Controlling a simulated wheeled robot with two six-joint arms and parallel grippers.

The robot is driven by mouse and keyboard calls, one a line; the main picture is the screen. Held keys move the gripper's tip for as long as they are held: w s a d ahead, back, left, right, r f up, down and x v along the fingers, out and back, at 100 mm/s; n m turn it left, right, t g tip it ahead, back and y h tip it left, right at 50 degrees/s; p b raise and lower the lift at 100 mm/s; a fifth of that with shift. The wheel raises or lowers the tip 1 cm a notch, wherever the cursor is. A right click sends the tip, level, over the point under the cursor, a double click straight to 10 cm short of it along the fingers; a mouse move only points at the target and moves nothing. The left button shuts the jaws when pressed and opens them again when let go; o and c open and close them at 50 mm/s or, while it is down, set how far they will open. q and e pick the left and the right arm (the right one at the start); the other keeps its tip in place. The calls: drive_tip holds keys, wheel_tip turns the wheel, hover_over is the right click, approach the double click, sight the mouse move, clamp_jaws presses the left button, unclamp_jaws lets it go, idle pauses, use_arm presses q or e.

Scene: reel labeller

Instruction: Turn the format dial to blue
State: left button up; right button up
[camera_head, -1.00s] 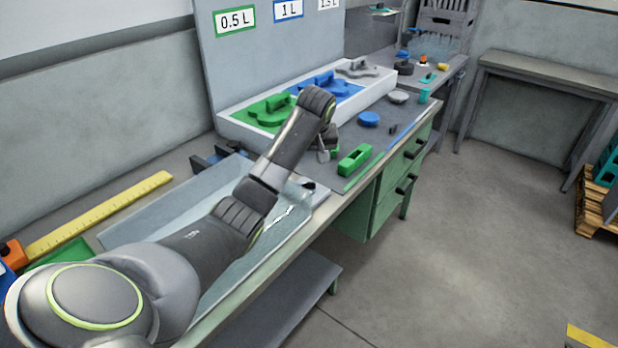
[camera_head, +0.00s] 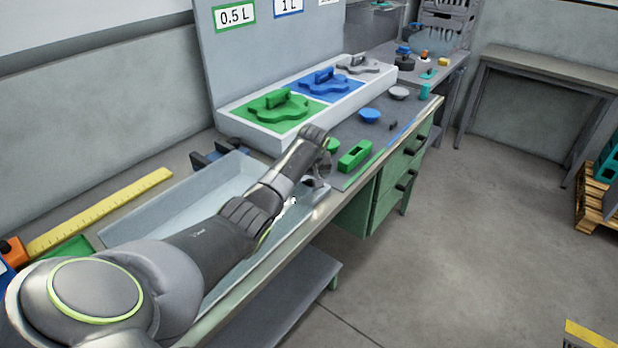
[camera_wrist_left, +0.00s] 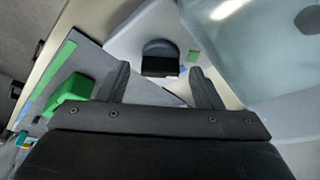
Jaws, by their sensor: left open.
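The format dial (camera_wrist_left: 160,57) shows in the left wrist view as a dark, round-backed knob on a pale plate (camera_wrist_left: 125,45). A small green mark (camera_wrist_left: 193,56) lies beside it, with a small blue mark (camera_wrist_left: 183,70) nearby. I cannot tell which mark the dial points to. My left gripper (camera_wrist_left: 160,86) is open and empty, its two fingers apart on either side of the dial's near end; contact is not visible. In the head view my left gripper (camera_head: 322,172) hangs low over the bench's front edge and mostly hides the dial. My right gripper is not in view.
A grey tray (camera_head: 127,235) lies left of the dial, under my left arm. A green block (camera_head: 355,156) lies close to the right. Behind stands a white box (camera_head: 237,128) with green, blue and grey shaped pieces. A yellow ruler (camera_head: 100,213) lies far left.

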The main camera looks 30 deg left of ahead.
use_arm(q)
drive_tip(key=shift+c, duration=0.7)
drive_tip(key=c, duration=0.8)
drive_tip(key=shift+a+r+m+h+p, duration=0.15)
drive_tip(key=shift+m+h+p, duration=0.25)
drive_tip(key=shift+m+p, duration=0.65)
drive_tip(key=shift+c, duration=0.2)
drive_tip(key=shift+m+t+h+p, duration=0.3)
drive_tip(key=shift+m+p, duration=0.3)
drive_tip(key=shift+m, duration=0.25)
drive_tip(key=shift+a+m+t+h, duration=0.1)
drive_tip(key=shift+m+t+h, duration=0.25)
drive_tip(key=shift+m, duration=0.75)
drive_tip(key=shift+m+h, duration=0.55)
drive_tip(key=shift+m, duration=0.85)
